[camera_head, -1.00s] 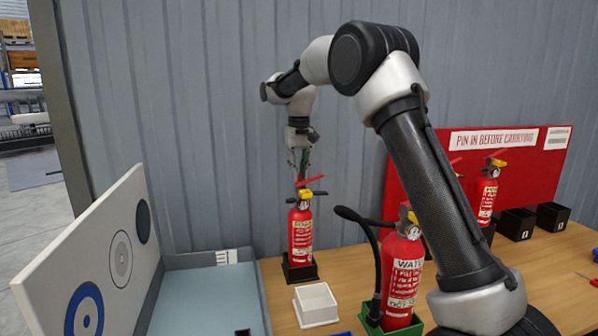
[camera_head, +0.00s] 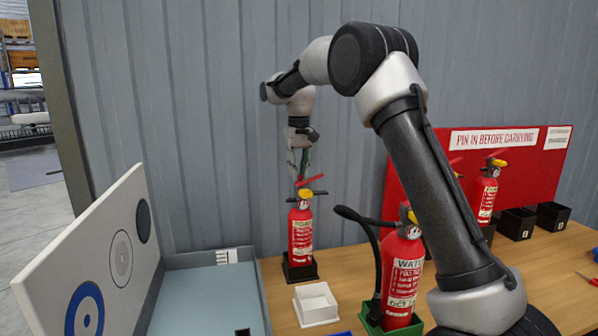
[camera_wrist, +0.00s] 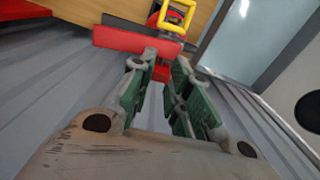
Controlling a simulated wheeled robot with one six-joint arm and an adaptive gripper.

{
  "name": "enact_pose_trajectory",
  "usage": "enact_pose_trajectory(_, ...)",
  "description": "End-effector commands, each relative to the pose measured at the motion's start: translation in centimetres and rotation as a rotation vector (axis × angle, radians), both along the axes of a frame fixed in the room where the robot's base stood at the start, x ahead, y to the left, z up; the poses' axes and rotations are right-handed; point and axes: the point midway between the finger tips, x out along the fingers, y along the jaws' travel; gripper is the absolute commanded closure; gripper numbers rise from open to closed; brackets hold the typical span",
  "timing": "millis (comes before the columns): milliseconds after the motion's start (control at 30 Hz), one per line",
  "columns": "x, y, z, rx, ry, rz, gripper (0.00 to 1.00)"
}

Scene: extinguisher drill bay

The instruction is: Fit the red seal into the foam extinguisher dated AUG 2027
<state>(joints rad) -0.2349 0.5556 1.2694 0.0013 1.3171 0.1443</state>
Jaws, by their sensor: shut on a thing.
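I cannot tell whether the seal touches the extinguisher.
Another extinguisher (camera_head: 487,199) and black bins (camera_head: 516,224) stand by the red board (camera_head: 540,165). A blue-grey tray (camera_head: 205,285) lies left.

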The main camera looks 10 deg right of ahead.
Motion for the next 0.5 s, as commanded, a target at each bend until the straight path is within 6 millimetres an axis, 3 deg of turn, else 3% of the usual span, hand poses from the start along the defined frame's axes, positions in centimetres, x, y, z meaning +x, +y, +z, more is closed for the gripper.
enact_pose_trajectory(33,-0.3,0.1,-1.1,0.001,0.021,-0.001,1.00)
enact_pose_trajectory(500,-0.3,0.2,-2.3,0.002,0.019,-0.001,1.00)
